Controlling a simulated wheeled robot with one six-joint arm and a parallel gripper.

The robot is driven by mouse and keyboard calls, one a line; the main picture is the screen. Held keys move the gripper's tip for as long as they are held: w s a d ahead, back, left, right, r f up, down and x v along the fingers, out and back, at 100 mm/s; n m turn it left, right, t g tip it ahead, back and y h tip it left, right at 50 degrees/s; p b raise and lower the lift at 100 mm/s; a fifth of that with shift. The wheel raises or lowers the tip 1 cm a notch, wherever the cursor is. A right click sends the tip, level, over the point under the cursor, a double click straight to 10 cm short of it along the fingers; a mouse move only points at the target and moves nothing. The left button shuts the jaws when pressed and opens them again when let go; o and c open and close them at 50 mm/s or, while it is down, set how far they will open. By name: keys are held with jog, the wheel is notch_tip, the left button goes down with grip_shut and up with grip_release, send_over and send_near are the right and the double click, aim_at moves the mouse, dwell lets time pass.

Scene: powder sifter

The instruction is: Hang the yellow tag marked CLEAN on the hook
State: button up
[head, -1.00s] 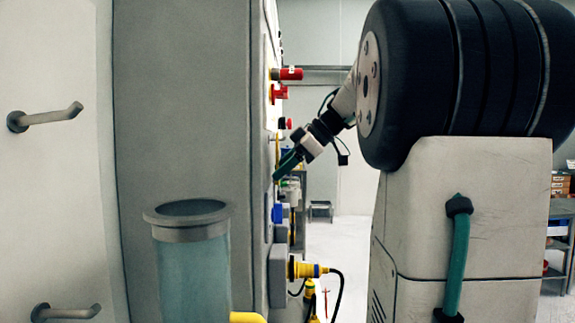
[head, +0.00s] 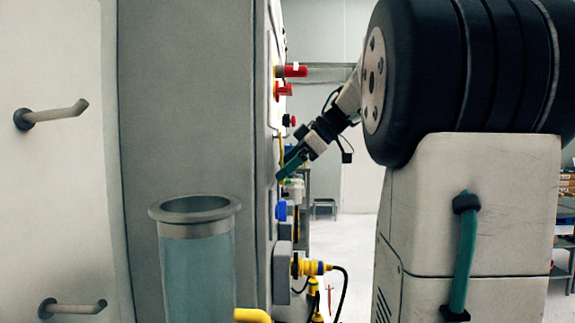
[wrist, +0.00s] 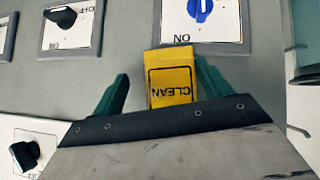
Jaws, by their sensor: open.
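The yellow tag (wrist: 171,75) marked CLEAN shows in the wrist view, upside down in the picture, against the grey panel. My gripper (wrist: 160,82) is open, with one green finger on each side of the tag; I see a gap at the left, and the right finger is close to the tag's edge. In the head view my gripper (head: 280,177) is at the panel's face, seen from the side. A thin yellow strip shows just above the fingers there, too small to make out. I cannot make out the hook; the tag's upper end meets a switch plate in the wrist view.
Around the tag are a blue knob (wrist: 200,8), a black knob (wrist: 64,17) and a lower black knob (wrist: 24,155) on white plates. In the head view, red parts (head: 291,71), a yellow plug (head: 311,268) and a clear cylinder (head: 196,266) stand near. Open floor lies behind.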

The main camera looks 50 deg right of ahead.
jog(key=v, duration=0.8)
jog(key=shift+f, duration=0.1)
